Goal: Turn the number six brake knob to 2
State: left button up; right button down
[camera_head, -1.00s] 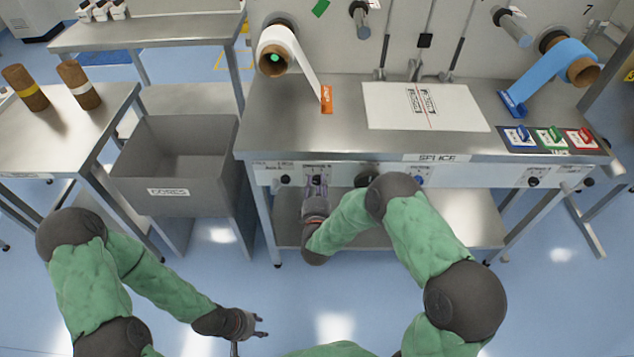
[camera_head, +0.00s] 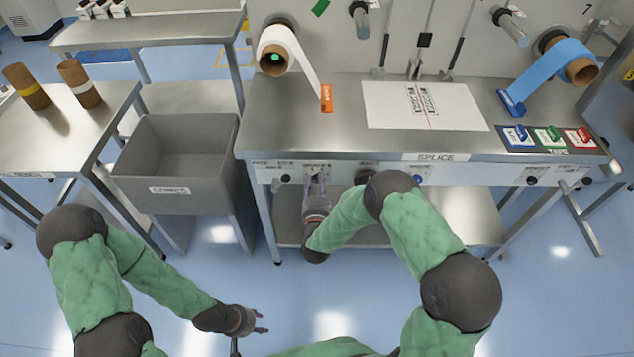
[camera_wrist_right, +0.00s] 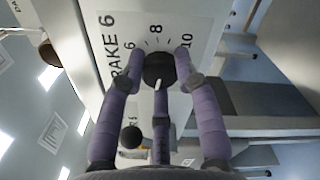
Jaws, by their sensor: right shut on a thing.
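The number six brake knob (camera_wrist_right: 158,68) is a dark round knob on a white dial plate labelled BRAKE 6 (camera_wrist_right: 118,62) in the right wrist view. The numbers 6, 8 and 10 show around its far side. A white mark on the knob points down the picture, toward my palm and away from the 8. My right gripper (camera_wrist_right: 157,80) has its purple fingers around the knob, shut on it. In the head view the right gripper (camera_head: 316,185) is at the panel under the bench and hides the knob. My left gripper (camera_head: 263,322) is open and empty over the floor.
The steel bench (camera_head: 290,130) overhangs the knob panel. Other knobs sit along the panel, including a black one (camera_head: 285,178) and a blue one (camera_head: 417,178). A grey bin (camera_head: 180,192) stands left of the bench. Open floor lies in front.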

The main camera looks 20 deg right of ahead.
jog(key=shift+f, duration=0.1)
jog(key=c, duration=0.9)
grip_release()
jog(key=v, duration=1.2)
